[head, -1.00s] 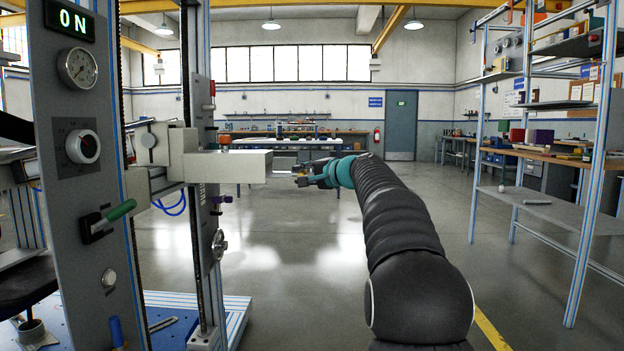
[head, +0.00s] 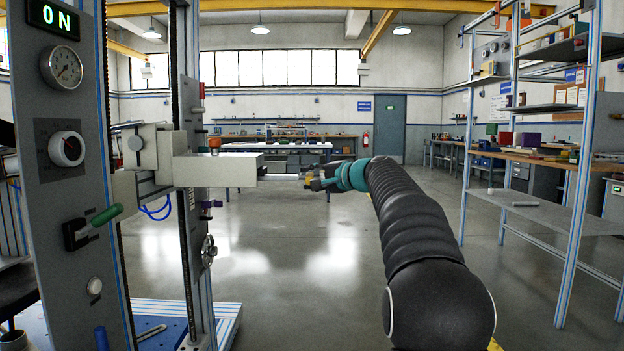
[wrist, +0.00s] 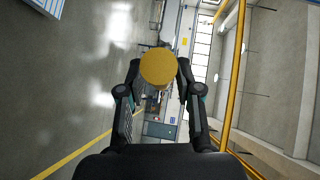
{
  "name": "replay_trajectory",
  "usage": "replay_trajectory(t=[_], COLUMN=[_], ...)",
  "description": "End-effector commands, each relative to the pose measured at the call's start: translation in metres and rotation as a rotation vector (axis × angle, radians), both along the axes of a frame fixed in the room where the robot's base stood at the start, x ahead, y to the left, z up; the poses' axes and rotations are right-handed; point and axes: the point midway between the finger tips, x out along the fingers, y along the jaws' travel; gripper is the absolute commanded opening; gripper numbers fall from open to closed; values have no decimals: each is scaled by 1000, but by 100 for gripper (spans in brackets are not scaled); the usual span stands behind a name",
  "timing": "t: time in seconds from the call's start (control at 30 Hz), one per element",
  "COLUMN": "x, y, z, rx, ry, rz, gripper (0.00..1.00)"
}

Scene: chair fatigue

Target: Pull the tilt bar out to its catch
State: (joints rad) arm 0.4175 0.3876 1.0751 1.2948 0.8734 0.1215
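The tilt bar (head: 282,177) is a thin pale rod that sticks out to the right from the end of the beige box arm (head: 222,169) on the test machine. Its yellow round end (wrist: 158,68) fills the space between my fingers in the wrist view. My gripper (head: 312,182) is at the outer end of the bar in the head view. Its two fingers (wrist: 159,72) lie against both sides of the yellow end and appear shut on it. The catch cannot be made out.
The machine's grey panel (head: 75,190) with a lit ON sign, gauge, dial and green-handled lever (head: 92,226) stands at the left. A shelf rack (head: 585,150) stands at the right. The floor (head: 300,280) between them is open. A workbench (head: 275,147) is far behind.

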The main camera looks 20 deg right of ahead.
Motion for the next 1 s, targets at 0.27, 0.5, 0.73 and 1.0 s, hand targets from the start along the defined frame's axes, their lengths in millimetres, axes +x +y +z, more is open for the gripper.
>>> replay_trajectory(t=[0.27,0.5,0.73,1.0], x=[-29,-72,-100,-109], y=[-14,-35,-48,-52], z=[5,12,15,16], rx=[0,-1,-1,-1], ry=[-1,-2,0,0], rz=[-5,-7,-5,-5], gripper=[34,34,34,34])
